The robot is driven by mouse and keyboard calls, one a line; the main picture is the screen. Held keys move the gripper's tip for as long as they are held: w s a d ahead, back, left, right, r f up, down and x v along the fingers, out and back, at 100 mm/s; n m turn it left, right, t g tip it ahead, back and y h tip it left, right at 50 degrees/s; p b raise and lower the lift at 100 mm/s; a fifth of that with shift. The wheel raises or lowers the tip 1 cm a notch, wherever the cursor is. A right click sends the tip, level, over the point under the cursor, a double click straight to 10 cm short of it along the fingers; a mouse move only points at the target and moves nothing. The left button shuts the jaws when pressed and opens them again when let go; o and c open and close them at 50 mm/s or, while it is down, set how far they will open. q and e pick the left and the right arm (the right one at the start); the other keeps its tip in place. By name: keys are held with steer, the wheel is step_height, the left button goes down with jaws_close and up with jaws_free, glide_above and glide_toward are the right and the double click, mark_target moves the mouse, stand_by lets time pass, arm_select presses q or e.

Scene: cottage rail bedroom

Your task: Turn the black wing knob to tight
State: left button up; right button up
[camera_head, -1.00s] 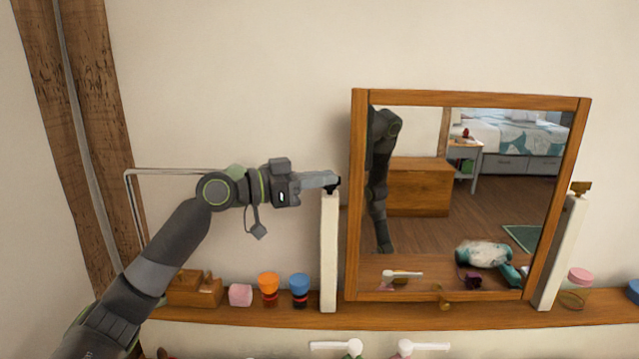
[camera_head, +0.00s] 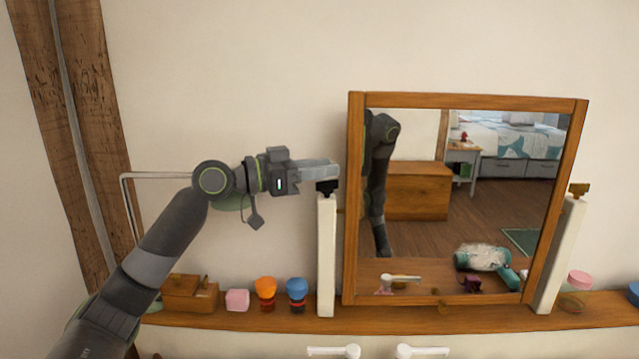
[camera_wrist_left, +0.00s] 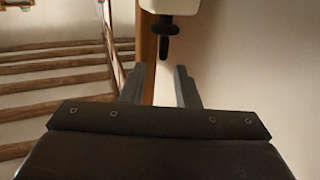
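The black wing knob (camera_head: 327,187) sits at the top of the left white post (camera_head: 326,255) beside the wood-framed mirror (camera_head: 356,200). In the left wrist view the knob (camera_wrist_left: 165,28) shows dark against the white post end, just beyond the fingertips. My left gripper (camera_head: 334,170) is at the post top in the head view, slightly above the knob and overlapping its upper part. In the left wrist view its two fingers (camera_wrist_left: 160,78) are apart with nothing between them. Whether a finger touches the knob cannot be told. My right gripper is not in view.
The right white post (camera_head: 562,255) carries a brass-coloured knob (camera_head: 580,189). A wooden shelf (camera_head: 420,317) below holds a wooden box (camera_head: 190,295), a pink cube (camera_head: 237,300), and orange-topped (camera_head: 266,290) and blue-topped (camera_head: 297,290) containers. A metal rail (camera_head: 155,174) is behind my left arm.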

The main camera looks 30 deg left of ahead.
mark_target(318, 182)
arm_select(q)
step_height(318, 182, up, 7)
steer(key=shift+r+b, duration=0.1)
steer(key=shift+b, duration=0.25)
steer(key=s+a+r+g+y+p, duration=0.4)
steer(key=s+a+g+y+p, duration=0.25)
steer(key=s+a+p, duration=0.2)
steer(key=shift+h, duration=0.25)
steer(key=p+x, duration=0.1)
steer(key=x, duration=0.5)
steer(key=p+x, duration=0.2)
steer(key=x, duration=0.4)
steer(key=p+x, duration=0.1)
steer(key=x, duration=0.4)
steer(key=shift+s+d+f, duration=0.2)
steer(key=shift+d+f, duration=0.2)
steer(key=shift+f, duration=0.05)
jaws_close()
